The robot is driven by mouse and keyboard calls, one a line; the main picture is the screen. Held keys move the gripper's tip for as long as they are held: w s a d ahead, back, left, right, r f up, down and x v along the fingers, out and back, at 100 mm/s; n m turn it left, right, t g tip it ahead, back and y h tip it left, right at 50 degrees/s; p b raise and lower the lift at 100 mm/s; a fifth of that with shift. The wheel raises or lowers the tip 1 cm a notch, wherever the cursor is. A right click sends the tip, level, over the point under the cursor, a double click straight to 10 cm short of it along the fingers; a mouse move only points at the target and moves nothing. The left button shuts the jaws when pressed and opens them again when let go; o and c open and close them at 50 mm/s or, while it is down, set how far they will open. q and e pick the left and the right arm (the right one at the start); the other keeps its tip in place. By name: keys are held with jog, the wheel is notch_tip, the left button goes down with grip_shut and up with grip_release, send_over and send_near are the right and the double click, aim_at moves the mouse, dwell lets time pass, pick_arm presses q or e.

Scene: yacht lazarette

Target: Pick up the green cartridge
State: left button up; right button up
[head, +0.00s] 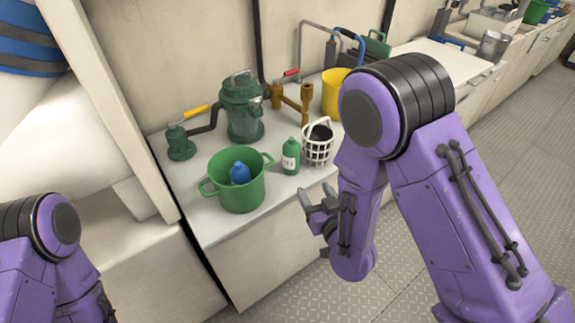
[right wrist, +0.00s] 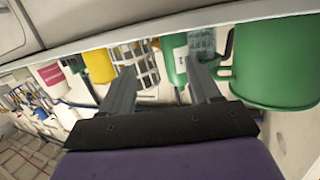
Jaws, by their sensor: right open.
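The green cartridge (head: 290,156), a small bottle-like thing with a white label, stands upright on the white counter between the green pot and the white basket. In the right wrist view the green cartridge (right wrist: 174,60) shows beyond the fingers, nearer the right-hand one. My right gripper (head: 316,206) is open and empty, in front of the counter's edge and apart from the cartridge. Its two fingers also show in the right wrist view (right wrist: 160,72). Part of my left arm shows at the lower left of the head view, but its gripper does not show.
A green two-handled pot (head: 238,192) holding a blue bottle (head: 239,173) stands left of the cartridge. A white basket (head: 317,145) stands close on its right. Behind are a green pump-like canister (head: 242,106), brass fittings (head: 304,103) and a yellow bucket (head: 333,92).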

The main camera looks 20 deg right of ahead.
aim_at(295, 155)
jog(key=w+r, duration=0.1)
jog(key=w, duration=0.3)
jog(key=w+a+r+t+p, duration=0.1)
jog(key=w+r, duration=0.1)
jog(key=w, duration=0.2)
jog(key=w+a+r+n+t+y+p, duration=0.1)
jog(key=w, duration=0.3)
jog(key=shift+w+a+r, duration=0.1)
jog(key=shift+a+r, duration=0.15)
jog(key=shift+r, duration=0.15)
pick_arm(q)
jog(key=shift+w+d+r, duration=0.15)
jog(key=shift+r, duration=0.4)
pick_arm(e)
jog(key=c, duration=0.7)
